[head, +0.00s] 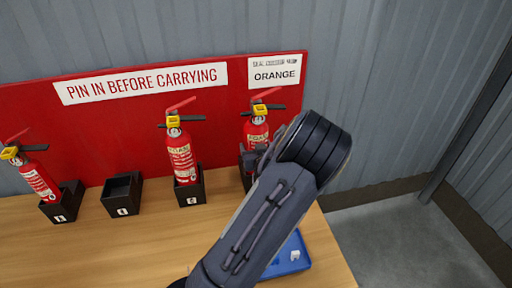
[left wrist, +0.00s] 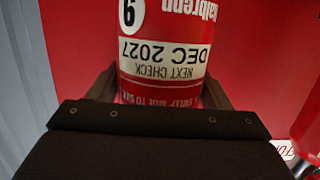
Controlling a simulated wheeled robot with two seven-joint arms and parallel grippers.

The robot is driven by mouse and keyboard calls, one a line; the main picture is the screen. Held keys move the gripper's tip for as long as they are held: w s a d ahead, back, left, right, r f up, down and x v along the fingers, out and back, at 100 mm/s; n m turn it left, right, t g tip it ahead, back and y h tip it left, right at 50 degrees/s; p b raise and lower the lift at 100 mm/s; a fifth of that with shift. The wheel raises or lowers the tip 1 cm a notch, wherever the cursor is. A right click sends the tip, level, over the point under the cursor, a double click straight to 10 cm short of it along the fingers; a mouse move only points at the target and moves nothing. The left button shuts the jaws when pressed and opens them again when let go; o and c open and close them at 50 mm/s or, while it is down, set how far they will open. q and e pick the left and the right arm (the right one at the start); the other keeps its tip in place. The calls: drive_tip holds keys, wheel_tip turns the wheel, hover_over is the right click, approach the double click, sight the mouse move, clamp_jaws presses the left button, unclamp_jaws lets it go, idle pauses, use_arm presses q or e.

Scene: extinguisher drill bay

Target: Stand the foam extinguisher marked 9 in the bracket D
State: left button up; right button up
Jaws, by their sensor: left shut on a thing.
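A red extinguisher (head: 257,130) with a yellow collar and red lever stands upright at the right end of the row. My left gripper (head: 256,160) is at its body, mostly hidden behind my own arm. In the left wrist view, my left gripper (left wrist: 160,100) is shut around the red extinguisher (left wrist: 160,50), whose upside-down label reads "DEC 2027" beside a round number mark that looks like a 9. A black bracket edge shows beside its lower part; whether its base sits inside is hidden. An empty black bracket (head: 122,196) stands further left; its letter is too small to read. My right gripper is not in view.
Another foam extinguisher (head: 181,152) stands in a black bracket (head: 190,195). A tilted extinguisher (head: 37,178) is in the leftmost bracket (head: 64,204). A red board (head: 130,125) stands behind the wooden table (head: 120,255). A blue tray (head: 296,266) lies at the front right.

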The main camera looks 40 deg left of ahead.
use_arm(q)
drive_tip(key=shift+w+r, duration=0.1)
drive_tip(key=shift+r, duration=0.1)
drive_tip(key=o, duration=1.4)
drive_tip(key=shift+o, duration=0.7)
drive_tip(key=shift+f, duration=0.1)
drive_tip(key=v, duration=0.8)
drive_tip(key=shift+b, duration=0.3)
